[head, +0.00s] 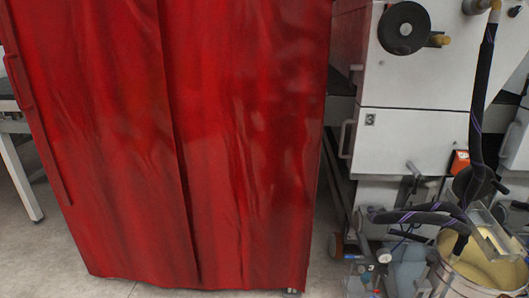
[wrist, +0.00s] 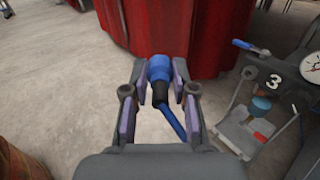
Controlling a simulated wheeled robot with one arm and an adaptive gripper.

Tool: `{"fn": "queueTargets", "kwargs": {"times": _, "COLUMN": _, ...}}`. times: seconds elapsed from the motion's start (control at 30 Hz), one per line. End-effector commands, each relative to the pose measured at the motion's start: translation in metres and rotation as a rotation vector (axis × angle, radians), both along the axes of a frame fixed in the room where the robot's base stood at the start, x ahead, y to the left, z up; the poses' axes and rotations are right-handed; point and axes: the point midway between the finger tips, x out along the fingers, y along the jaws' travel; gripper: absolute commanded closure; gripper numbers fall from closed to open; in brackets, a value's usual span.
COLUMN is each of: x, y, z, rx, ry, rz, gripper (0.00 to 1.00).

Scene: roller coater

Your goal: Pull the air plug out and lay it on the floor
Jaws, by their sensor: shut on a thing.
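The air plug (wrist: 159,68) is a blue fitting with a black collar. It sits between the two fingers of my gripper (wrist: 158,80) in the wrist view, and the gripper is shut on it. A blue hose (wrist: 173,124) runs from its collar down and to the right. The plug's blue front end points toward the red curtain, and no fitting shows joined to it. Pale floor (wrist: 60,70) shows to the left and beneath. My gripper and the plug do not show in the head view.
A red curtain (head: 240,130) fills the left and middle of the head view. At right stands a white machine (head: 410,130) marked 3, with black hoses and a bucket (head: 480,270). The wrist view shows a blue-ended fitting (wrist: 250,46) and a gauge (wrist: 312,64). Floor at left is clear.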

Motion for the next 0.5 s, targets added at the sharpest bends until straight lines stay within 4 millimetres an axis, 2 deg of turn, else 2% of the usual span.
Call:
{"fn": "queueTargets", "kwargs": {"times": 0.03, "x": -0.004, "y": -0.004, "z": -0.026, "rx": -0.001, "ry": 0.001, "rz": -0.001, "gripper": 1.0}}
{"fn": "queueTargets", "kwargs": {"times": 0.5, "x": -0.043, "y": -0.019, "z": -0.157, "rx": 0.001, "ry": -0.001, "rz": 0.009, "gripper": 1.0}}
